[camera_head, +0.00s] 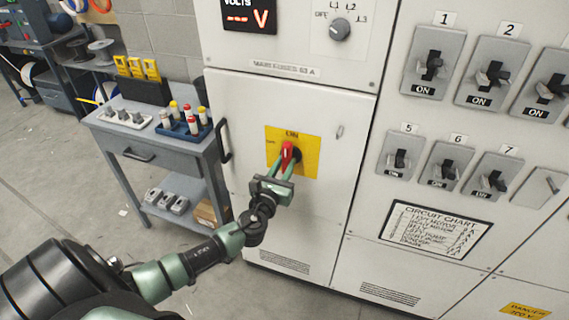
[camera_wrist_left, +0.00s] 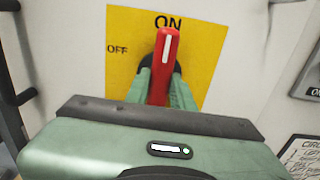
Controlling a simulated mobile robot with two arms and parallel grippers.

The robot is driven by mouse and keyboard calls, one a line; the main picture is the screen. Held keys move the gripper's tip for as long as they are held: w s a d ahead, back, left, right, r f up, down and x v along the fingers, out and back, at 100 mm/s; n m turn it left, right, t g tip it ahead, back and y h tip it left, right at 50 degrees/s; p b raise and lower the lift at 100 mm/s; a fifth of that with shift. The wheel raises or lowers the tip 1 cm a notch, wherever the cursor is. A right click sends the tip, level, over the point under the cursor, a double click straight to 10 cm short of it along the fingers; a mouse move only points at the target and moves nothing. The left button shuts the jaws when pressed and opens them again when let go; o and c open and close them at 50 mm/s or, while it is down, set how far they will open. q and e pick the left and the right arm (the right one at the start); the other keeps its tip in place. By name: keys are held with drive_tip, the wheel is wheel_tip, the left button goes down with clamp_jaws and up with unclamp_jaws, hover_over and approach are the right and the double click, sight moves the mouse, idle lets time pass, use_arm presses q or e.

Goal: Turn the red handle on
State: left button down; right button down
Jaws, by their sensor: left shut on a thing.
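The red handle (camera_head: 287,153) is on a yellow plate (camera_head: 312,160) on the pale cabinet door. In the left wrist view the red handle (camera_wrist_left: 165,62) stands nearly upright, tilted slightly right, with its white line pointing up toward the word ON on the yellow plate (camera_wrist_left: 215,50). OFF is printed to its left. My left gripper (camera_head: 284,168) is shut on the red handle, with a green finger on each side of its lower part. In the left wrist view the fingers (camera_wrist_left: 162,88) hide the handle's base in part. My right gripper is not in view.
A grey cart (camera_head: 150,140) with fuses, a blue tray (camera_head: 185,128) and several small parts stands left of the cabinet. Breaker switches (camera_head: 432,65) and a circuit chart (camera_head: 435,226) are on the panel at right. Bare floor (camera_head: 60,190) lies at left.

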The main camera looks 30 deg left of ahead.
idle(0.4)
use_arm(q)
drive_tip(key=c, duration=1.2)
unclamp_jaws()
drive_tip(key=b+v, duration=0.1)
drive_tip(key=v, duration=0.6)
drive_tip(key=shift+s, duration=0.4)
drive_tip(key=shift+f, duration=0.1)
